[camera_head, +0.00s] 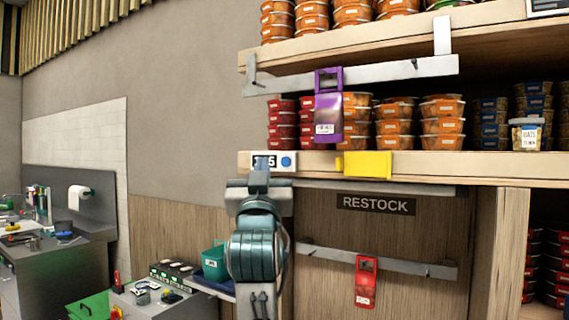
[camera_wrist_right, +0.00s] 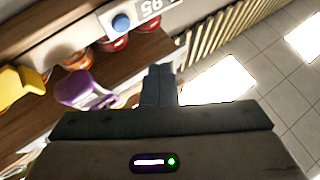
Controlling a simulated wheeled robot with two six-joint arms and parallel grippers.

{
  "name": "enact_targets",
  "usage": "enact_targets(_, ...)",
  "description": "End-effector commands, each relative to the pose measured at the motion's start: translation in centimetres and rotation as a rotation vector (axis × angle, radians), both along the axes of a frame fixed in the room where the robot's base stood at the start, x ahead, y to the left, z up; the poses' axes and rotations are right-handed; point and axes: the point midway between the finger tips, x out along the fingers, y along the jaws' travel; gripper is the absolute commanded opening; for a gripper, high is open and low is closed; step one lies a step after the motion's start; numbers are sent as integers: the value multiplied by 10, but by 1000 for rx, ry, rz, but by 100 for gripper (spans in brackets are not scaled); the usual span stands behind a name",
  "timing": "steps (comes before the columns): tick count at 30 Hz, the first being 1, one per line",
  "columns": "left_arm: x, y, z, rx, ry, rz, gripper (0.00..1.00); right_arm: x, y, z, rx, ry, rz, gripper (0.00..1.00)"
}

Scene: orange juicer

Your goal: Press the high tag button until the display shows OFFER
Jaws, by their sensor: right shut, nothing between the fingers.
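A white price tag (camera_head: 275,154) with a blue round button (camera_head: 287,162) sits on the front edge of the middle shelf (camera_head: 470,165). Its display shows digits, partly hidden behind my right gripper (camera_head: 261,167), and the last looks like a 5. The tag (camera_wrist_right: 150,10) and its button (camera_wrist_right: 121,22) also show in the right wrist view, tag cut off by the top edge. My right gripper (camera_wrist_right: 160,72) is shut and empty, its tip apart from the button in that view. Another tag (camera_head: 546,5) is cut off on the upper shelf edge. My left gripper is not in view.
A yellow block (camera_head: 364,164) sits on the shelf edge right of the tag. A purple holder (camera_head: 328,115) hangs on a rail above, a red one (camera_head: 366,282) below. Food tubs (camera_head: 395,125) fill the shelf. A cluttered counter (camera_head: 150,305) stands lower left.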

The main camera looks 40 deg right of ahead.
Motion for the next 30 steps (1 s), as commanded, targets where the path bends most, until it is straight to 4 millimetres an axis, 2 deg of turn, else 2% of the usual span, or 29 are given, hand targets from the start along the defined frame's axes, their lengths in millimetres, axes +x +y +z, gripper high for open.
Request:
enact_targets(6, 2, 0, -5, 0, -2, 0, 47, 12, -29, -1, -2, 2, -5, 0)
enact_targets(12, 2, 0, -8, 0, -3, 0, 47, 18, -44, -1, -1, 1, -2, 0)
enact_targets(30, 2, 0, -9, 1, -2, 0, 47, 20, -48, 0, 1, 1, 0, 0)
